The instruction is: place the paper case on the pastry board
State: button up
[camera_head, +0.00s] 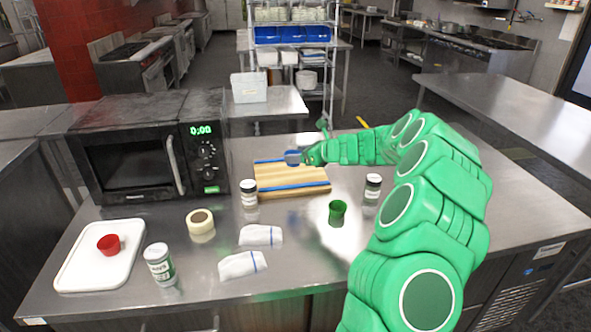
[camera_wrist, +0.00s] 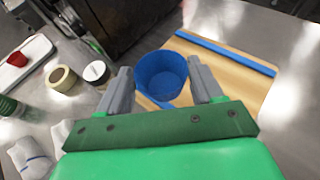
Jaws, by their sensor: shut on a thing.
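The paper case is a blue, round, open-topped cup (camera_wrist: 160,78); it also shows in the head view (camera_head: 292,157), partly hidden by the jaws. My gripper (camera_head: 297,158) is shut on it, with one grey finger on each side in the wrist view (camera_wrist: 163,88). The pastry board (camera_head: 285,175) is pale wood with blue stripes near its far and near edges. In the head view the case overlaps the board's far edge. In the wrist view the board (camera_wrist: 225,70) lies behind and below the case. The exact height of the case above the board cannot be told.
A black microwave (camera_head: 135,150) stands left of the board. White-lidded jars (camera_head: 249,194) (camera_head: 372,188) flank it. A green cup (camera_head: 338,211), tape roll (camera_head: 201,222), folded cloths (camera_head: 261,236), a large jar (camera_head: 160,265) and a white tray (camera_head: 75,272) with a red cup (camera_head: 108,244) lie nearer.

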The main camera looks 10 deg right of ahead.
jog(key=shift+w+f, duration=3.15)
jog(key=shift+f, duration=0.15)
jog(key=shift+d+f, duration=0.1)
jog(key=shift+f, duration=1.5)
jog(key=o, duration=1)
jog(key=shift+s+d+r, duration=0.3)
jog(key=shift+d, duration=0.05)
jog(key=v, duration=1.1)
